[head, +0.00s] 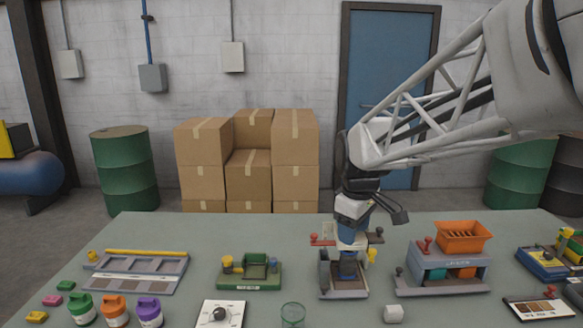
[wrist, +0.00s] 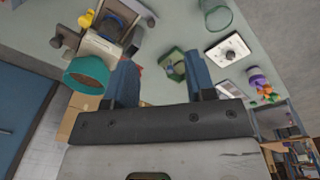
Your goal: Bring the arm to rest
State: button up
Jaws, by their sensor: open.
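My arm (head: 420,125) reaches in from the upper right in the head view and bends down over the middle of the table. Its end hangs above a small grey bench device (head: 345,292), and the two overlap, so the fingertips are hard to make out there. In the wrist view my gripper (wrist: 162,72) shows two blue fingers spread apart, with nothing between them. The device, with a teal round part (wrist: 87,75), is left of the fingers in that view. I cannot tell its exact distance from them.
A green fixture (head: 250,272) and a white dial box (head: 220,313) are left of the device. A grey stand with an orange bin (head: 462,236) is to its right. A clear cup (head: 292,315) and a pale cube (head: 393,314) are in front. Cardboard boxes (head: 248,175) stand behind the table.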

jog(key=s+d+f+m, duration=0.1)
jog(key=s+m, duration=0.2)
jog(key=s, duration=0.5)
jog(key=s+d+f+m+t, duration=0.1)
jog(key=s+d+f+m, duration=0.1)
jog(key=s, duration=0.7)
jog(key=s+d+f+m, duration=0.1)
jog(key=s+d+m, duration=0.1)
jog(key=s+m, duration=0.3)
jog(key=s, duration=0.3)
jog(key=shift+s+f, duration=0.2)
jog(key=shift+f, duration=0.15)
